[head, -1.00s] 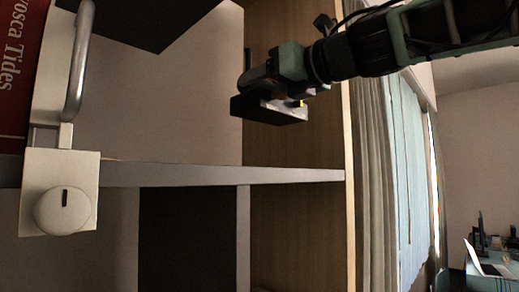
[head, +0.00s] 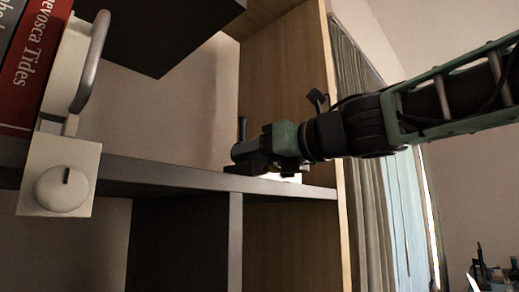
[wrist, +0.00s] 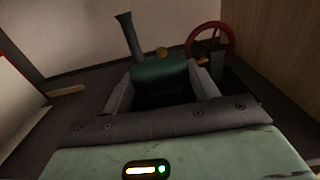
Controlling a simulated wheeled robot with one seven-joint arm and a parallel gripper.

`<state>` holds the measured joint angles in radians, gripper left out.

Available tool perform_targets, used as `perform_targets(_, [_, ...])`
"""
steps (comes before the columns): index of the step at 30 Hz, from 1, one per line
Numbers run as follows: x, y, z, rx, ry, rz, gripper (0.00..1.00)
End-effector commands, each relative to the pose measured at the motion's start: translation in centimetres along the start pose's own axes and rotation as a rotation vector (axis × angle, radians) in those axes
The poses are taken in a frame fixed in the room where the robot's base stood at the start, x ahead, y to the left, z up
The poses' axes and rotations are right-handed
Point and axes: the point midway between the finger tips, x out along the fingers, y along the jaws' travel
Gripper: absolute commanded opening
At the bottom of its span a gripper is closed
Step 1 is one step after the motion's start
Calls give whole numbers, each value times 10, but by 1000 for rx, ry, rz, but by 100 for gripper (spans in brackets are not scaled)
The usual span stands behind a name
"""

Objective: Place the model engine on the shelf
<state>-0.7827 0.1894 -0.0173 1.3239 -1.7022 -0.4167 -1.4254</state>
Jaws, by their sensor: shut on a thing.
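The model engine (wrist: 158,72) has a green body, a dark chimney, a brass knob and a red flywheel. My gripper (wrist: 160,88) is shut on its body, one finger on each side, in the wrist view. In the head view my gripper (head: 262,150) is at the right end of the shelf (head: 150,173), beside the wooden side panel. There the engine's dark base (head: 247,169) is at the shelf's level, and its chimney stands upright. I cannot tell whether the base touches the shelf. My gripper hides much of the engine.
Books (head: 38,60), one of them red, stand at the left behind a pale fixture (head: 58,175) with a knob and a metal handle. A dark panel (head: 160,30) hangs above. The shelf between the fixture and the engine is clear. A wooden side panel (head: 285,80) closes the right.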

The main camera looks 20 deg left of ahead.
Motion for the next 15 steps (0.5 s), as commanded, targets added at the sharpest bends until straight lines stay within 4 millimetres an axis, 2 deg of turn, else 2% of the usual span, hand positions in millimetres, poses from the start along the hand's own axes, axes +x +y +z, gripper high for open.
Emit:
perform_targets(2, [-1, 0, 4, -2, -5, 0, 0])
perform_targets(3, [0, 0, 0, 0, 1, 0, 67])
perform_targets(4, [0, 0, 0, 1, 1, 0, 76])
perform_targets(5, [0, 0, 0, 1, 1, 0, 81])
perform_targets(15, [-3, 0, 0, 1, 0, -1, 81])
